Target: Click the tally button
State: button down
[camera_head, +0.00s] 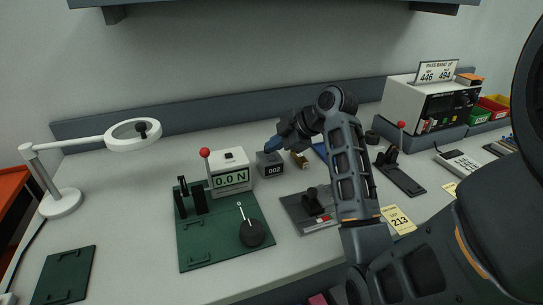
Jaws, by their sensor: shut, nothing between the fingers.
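The tally counter (270,168) is a small dark grey box reading "002" on the bench, just right of the white force gauge. In the picture the fingertips overlap the top of the counter. I cannot tell whether they touch it. I cannot make out the button; the fingertips may hide it.
The white gauge (231,177) reads "0.0 N" on a green plate (205,245) with a red-knobbed lever (205,153) and black knob (252,233). A brass piece (299,159) lies right of the counter. A magnifier lamp (62,203) stands left.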

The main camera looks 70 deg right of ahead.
aim_at(275, 158)
notch_tip(275, 158, up, 5)
jog(key=p, duration=0.4)
jog(key=shift+r, duration=0.1)
jog(key=shift+s, duration=0.1)
dwell(0.9)
